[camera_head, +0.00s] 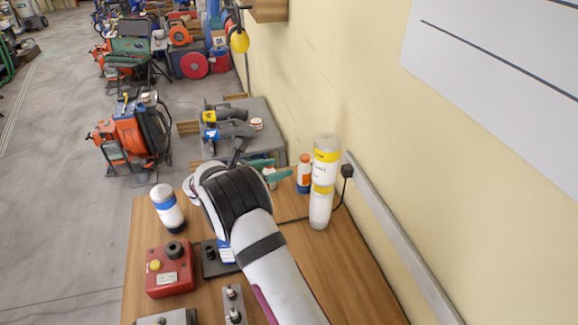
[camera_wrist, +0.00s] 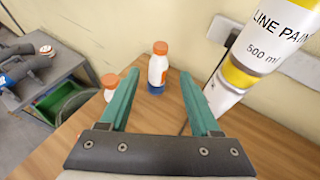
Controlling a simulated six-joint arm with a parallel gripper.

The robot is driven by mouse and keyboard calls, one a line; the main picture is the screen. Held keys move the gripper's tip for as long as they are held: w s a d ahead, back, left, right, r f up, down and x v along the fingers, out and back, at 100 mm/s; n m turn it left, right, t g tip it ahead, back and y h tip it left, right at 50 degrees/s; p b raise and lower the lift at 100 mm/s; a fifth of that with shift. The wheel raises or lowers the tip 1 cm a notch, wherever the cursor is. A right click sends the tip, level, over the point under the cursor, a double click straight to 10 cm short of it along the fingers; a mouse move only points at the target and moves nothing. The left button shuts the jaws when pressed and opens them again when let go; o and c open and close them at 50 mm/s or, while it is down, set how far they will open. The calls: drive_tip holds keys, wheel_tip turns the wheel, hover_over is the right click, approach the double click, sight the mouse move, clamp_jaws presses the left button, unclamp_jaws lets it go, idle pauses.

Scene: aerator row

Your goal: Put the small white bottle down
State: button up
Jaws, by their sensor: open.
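My gripper (camera_wrist: 159,74) is open, its two green fingers apart with nothing held between them. In the head view my gripper (camera_head: 277,168) is at the far end of the table, partly hidden by my arm. A small white bottle with an orange top (camera_wrist: 110,87) stands beyond the left finger, which partly covers it; in the head view this bottle (camera_head: 269,174) shows only in part. A white bottle with an orange cap and blue base (camera_wrist: 157,70) stands upright ahead, in line with the gap between the fingers; it also shows in the head view (camera_head: 304,176).
A tall white and yellow line paint container (camera_head: 321,188) stands close on the right by the wall. A white and blue bottle (camera_head: 167,208) and a red box with a yellow button (camera_head: 170,269) are on the wooden table's left side. A grey bench (camera_head: 262,118) stands beyond.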

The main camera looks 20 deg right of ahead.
drive_tip(key=s+d+r+m+g+y, duration=0.2)
drive_tip(key=s+r+m+g, duration=0.15)
drive_tip(key=s+m, duration=0.65)
drive_tip(key=s+d+r+m+g+y, duration=0.25)
drive_tip(key=s+r+m, duration=0.3)
drive_tip(key=s, duration=0.75)
drive_tip(key=s+a+m+y, duration=0.4)
drive_tip(key=s+a+m, duration=0.2)
drive_tip(key=s, duration=0.4)
drive_tip(key=s+a+f+m+g+y, duration=0.1)
drive_tip(key=s+a+m+y, duration=0.4)
drive_tip(key=s+m, duration=0.3)
drive_tip(key=s+a, duration=0.1)
drive_tip(key=s, duration=0.2)
drive_tip(key=shift+f, duration=0.15)
